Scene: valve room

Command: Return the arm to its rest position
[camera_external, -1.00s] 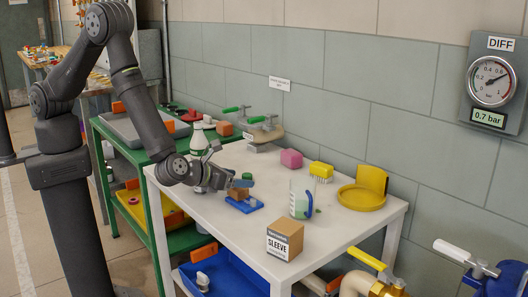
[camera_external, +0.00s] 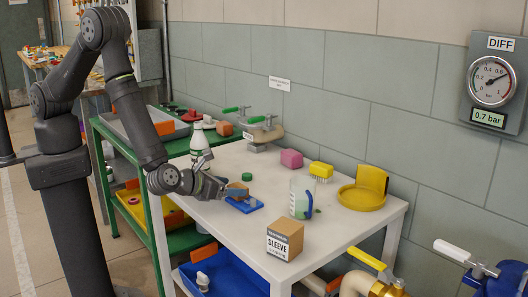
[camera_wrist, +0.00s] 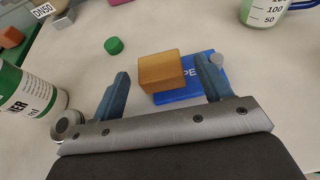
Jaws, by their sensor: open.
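My gripper (camera_wrist: 164,70) is open, with its two blue fingers spread and nothing held between them. In the outside view my gripper (camera_external: 232,188) is low over the left part of the white table (camera_external: 335,230). A wooden block (camera_wrist: 162,71) sits on a blue plate (camera_wrist: 200,88) with partly hidden white lettering, just beyond the fingers in the wrist view. The block (camera_external: 237,189) and plate (camera_external: 246,206) also show in the outside view, beside the gripper. Whether a finger touches the block or plate I cannot tell.
A beaker (camera_external: 301,198), a SLEEVE box (camera_external: 285,239), a pink block (camera_external: 291,159), a yellow brush (camera_external: 321,170) and a yellow holder (camera_external: 362,196) are on the table.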

